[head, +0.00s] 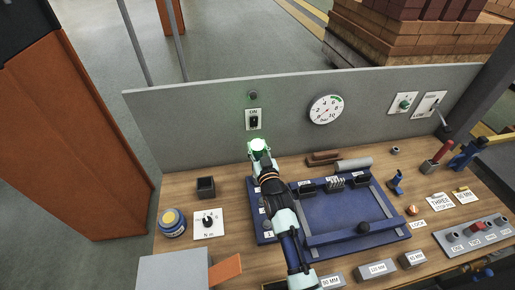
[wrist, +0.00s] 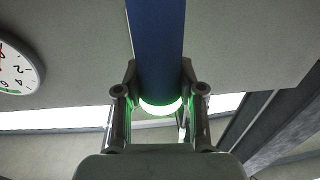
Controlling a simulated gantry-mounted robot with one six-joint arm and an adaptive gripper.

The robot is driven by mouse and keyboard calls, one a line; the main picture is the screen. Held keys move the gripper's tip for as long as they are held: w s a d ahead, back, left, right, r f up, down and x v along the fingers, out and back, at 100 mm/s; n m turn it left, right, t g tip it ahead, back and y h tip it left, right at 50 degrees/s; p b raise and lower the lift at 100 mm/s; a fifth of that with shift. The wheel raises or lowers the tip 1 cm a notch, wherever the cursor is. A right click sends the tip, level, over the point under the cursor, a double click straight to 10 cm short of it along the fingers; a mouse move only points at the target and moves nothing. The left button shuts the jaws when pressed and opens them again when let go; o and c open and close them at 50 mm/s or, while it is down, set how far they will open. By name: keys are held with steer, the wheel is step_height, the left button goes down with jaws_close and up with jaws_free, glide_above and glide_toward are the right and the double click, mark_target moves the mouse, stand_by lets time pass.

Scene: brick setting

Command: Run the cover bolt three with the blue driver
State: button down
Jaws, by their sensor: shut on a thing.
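My gripper (head: 261,152) is shut on the blue driver (wrist: 157,45), with one finger on each side of it in the wrist view (wrist: 160,95). The driver has a glowing green ring at its end; green glow also shows at my gripper in the head view. The driver's shaft and tip are hidden behind my arm or out of frame. A blue plate with a raised frame (head: 355,237) lies on the bench below my arm. A strip with small numbered spots (head: 265,226) runs down its left side, partly covered by my arm. I cannot make out bolt three.
A grey back panel (head: 200,115) carries an ON switch (head: 254,119) and a gauge (head: 326,109). A dial card (head: 208,223), a blue-yellow jar (head: 173,222) and a dark box (head: 206,187) stand left. Labelled blocks (head: 376,270) line the front; tools (head: 468,154) stand right.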

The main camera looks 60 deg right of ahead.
steer(key=shift+f+b, duration=1.05)
steer(key=shift+f, duration=0.25)
stand_by(0.9)
steer(key=shift+r, duration=0.1)
step_height(320, 180, up, 7)
steer(key=p, duration=0.5)
steer(key=shift+p, duration=0.3)
